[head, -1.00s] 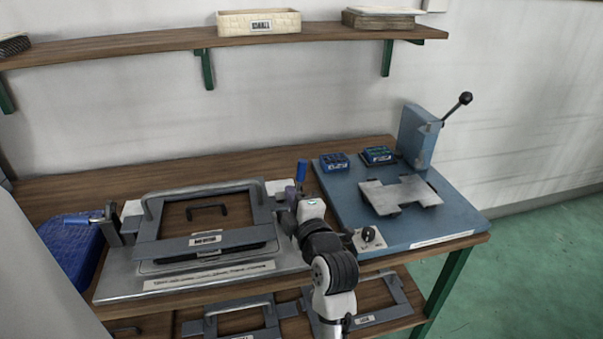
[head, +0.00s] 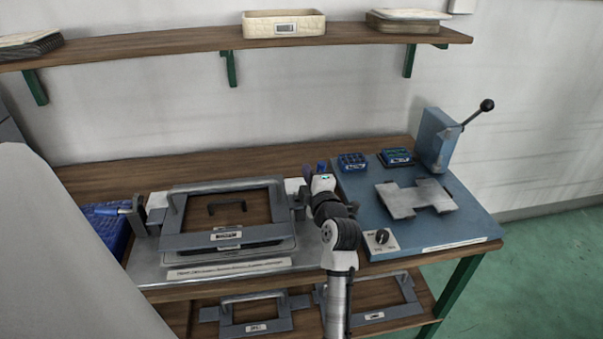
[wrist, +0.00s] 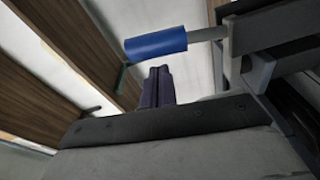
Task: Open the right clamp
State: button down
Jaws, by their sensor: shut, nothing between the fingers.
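The right clamp stands at the right side of the grey tray fixture (head: 215,272). Its blue handle (head: 321,166) points upward in the head view. My arm hides most of the clamp body there. The blue handle (wrist: 155,45) and its grey metal lever (wrist: 208,34) show large in the wrist view. My gripper (wrist: 158,72) has its dark purple fingers together and empty. The fingertips are close to the handle, just below it in the wrist view; I cannot tell whether they touch it. The left clamp (head: 130,210) has its blue handle lying out to the left.
A framed panel with a handle (head: 225,240) sits on the fixture. To the right, a blue base (head: 440,235) carries a metal plate (head: 415,197), small blue trays (head: 352,162) and a lever press (head: 436,140). More frames (head: 255,315) lie on the lower shelf.

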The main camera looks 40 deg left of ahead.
jog(key=shift+w+d+f, duration=0.1)
jog(key=shift+w+d, duration=0.3)
jog(key=shift+d, duration=0.1)
jog(key=shift+w+d+m+b, duration=0.2)
jog(key=shift+m+b, duration=0.1)
jog(key=shift+b, duration=0.1)
jog(key=shift+w+d+m, duration=0.1)
jog(key=shift+m, duration=0.2)
jog(key=m+b, duration=0.1)
jog(key=w+d+m+b, duration=0.1)
jog(key=b, duration=0.1)
jog(key=shift+w+d+f+t+b, duration=0.1)
jog(key=shift+w+f+t+b, duration=0.1)
jog(key=shift+f+t+b, duration=0.1)
jog(key=w+d+f+m+t+b, duration=0.1)
jog(key=w+d+f+m+b, duration=0.2)
jog(key=m+b, duration=0.4)
jog(key=w+f+m, duration=0.1)
jog(key=m, duration=0.3)
jog(key=shift+w+d, duration=0.15)
jog(key=shift+d, duration=0.15)
